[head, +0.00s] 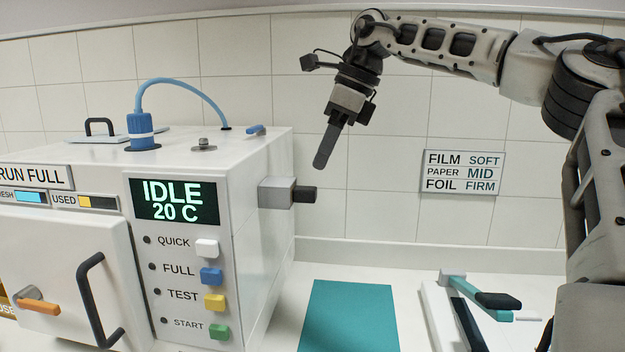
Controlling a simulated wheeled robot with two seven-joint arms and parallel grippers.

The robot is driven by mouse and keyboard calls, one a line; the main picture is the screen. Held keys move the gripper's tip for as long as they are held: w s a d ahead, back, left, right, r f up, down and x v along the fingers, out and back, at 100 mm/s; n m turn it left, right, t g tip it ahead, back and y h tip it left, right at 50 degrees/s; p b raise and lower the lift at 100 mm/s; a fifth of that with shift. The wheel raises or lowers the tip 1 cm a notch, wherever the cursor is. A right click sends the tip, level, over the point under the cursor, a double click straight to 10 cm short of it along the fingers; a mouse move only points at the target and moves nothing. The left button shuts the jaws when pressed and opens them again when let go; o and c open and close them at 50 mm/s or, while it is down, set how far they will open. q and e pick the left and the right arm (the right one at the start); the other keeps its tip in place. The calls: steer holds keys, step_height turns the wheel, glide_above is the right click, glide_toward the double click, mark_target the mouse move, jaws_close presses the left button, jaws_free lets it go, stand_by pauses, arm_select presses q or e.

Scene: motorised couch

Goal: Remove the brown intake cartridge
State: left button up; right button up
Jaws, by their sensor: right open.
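No brown intake cartridge can be made out for certain in the head view. The white machine (262,230) fills the left half; its screen (175,200) reads IDLE 20 C. A grey block (277,192) with a dark knob (305,194) sticks out of its right side. My right gripper (324,150) hangs above and slightly right of that block, pointing down, apart from it. It is open and empty, seen edge-on, so its fingers overlap. My left gripper is out of view.
A front door with a dark handle (93,300) and an orange lever (38,304) are at left. A blue plug with hose (141,133) stands on top. A teal mat (350,315) lies bare on the counter. A teal-handled device (485,297) is at right.

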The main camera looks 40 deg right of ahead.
mark_target(309, 188)
steer(key=shift+x, duration=3.15)
steer(key=shift+w, duration=0.1)
steer(key=c, duration=1)
